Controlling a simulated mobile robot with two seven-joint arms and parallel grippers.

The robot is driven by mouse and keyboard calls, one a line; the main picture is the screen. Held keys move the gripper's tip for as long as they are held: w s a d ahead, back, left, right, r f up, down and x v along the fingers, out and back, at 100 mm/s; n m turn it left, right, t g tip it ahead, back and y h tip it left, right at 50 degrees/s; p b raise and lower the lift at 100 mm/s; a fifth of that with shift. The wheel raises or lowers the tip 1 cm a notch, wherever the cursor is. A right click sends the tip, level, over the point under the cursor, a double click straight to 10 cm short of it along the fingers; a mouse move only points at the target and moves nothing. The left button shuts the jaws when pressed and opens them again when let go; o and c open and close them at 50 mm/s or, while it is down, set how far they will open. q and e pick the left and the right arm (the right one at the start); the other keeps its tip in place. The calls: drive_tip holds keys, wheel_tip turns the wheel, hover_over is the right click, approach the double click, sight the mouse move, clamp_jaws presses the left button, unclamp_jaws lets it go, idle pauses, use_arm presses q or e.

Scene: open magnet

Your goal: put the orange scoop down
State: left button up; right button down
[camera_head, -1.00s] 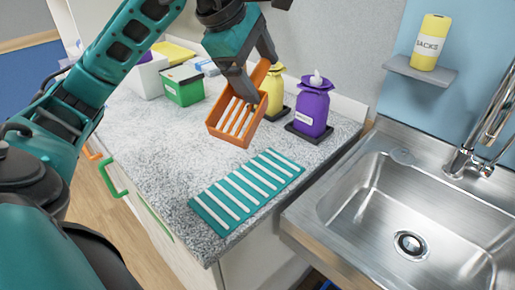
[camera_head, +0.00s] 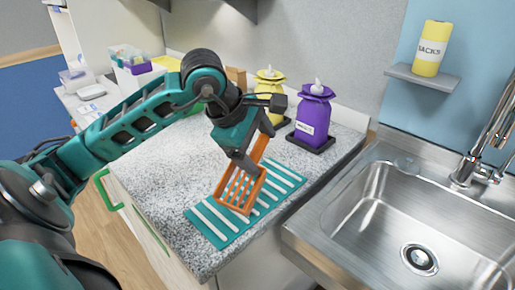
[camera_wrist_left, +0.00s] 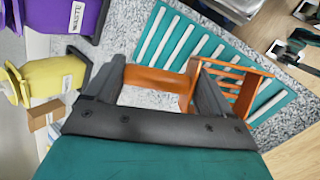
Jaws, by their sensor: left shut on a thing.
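The orange scoop (camera_head: 240,190) has a slotted basket and a handle. My left gripper (camera_head: 249,160) is shut on its handle, with the basket tilted downward over the teal mat with white stripes (camera_head: 284,182). The basket's lower edge is at or just above the mat; I cannot tell whether it touches. In the left wrist view the scoop (camera_wrist_left: 158,80) sits between the two fingers, with its basket to the right over the mat (camera_wrist_left: 196,40). My right gripper is not in view.
A purple bottle (camera_head: 313,115) and a yellow bottle (camera_head: 271,100) stand on dark trays behind the mat. A steel sink (camera_head: 390,215) is at the right. The speckled counter (camera_head: 165,170) left of the mat is clear. A shelf holds a yellow can (camera_head: 431,48).

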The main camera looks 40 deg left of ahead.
use_arm(q)
drive_tip(key=shift+f, duration=0.2)
drive_tip(key=o, duration=0.9)
drive_tip(key=shift+r, duration=0.1)
drive_tip(key=shift+r, duration=0.2)
drive_tip(key=v, duration=1.1)
drive_tip(key=shift+s+r, duration=0.3)
